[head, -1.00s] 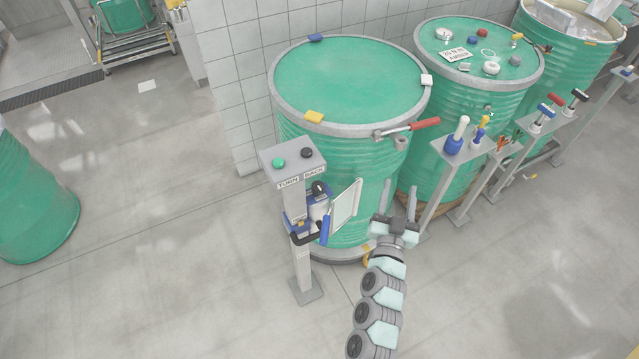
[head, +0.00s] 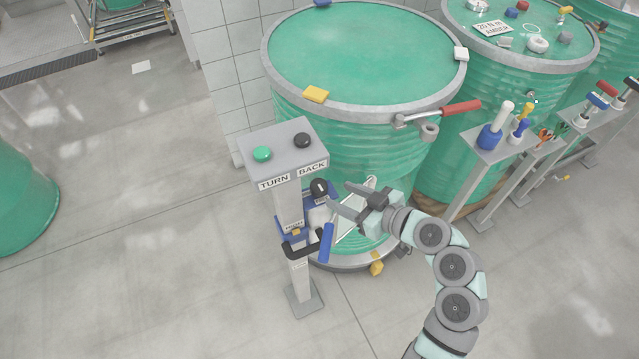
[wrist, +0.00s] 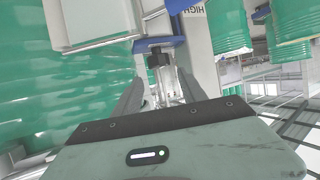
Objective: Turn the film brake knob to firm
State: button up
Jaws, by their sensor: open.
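A black knob (head: 319,187) with a light mark on its top sits on the blue-and-white unit on the post; it looks like the film brake knob. Its setting is too small to read. My gripper (head: 343,202) is open and empty, just right of the knob, with its fingers pointing left towards it. In the wrist view the open fingers (wrist: 160,86) flank a small black part (wrist: 158,58) under a blue bracket (wrist: 160,42); I cannot tell whether this is the knob. A blue handle (head: 327,243) hangs below the knob.
The post's grey top (head: 283,148) carries a green and a black button above a TURN BACK label. A large green drum (head: 350,150) stands close behind my gripper. A pale framed panel (head: 352,222) lies beside the fingers.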

aim_at(320, 186)
jog(key=b+x, duration=0.1)
jog(key=x, duration=0.8)
jog(key=shift+w, duration=0.1)
jog(key=shift+c, duration=0.2)
grip_shut()
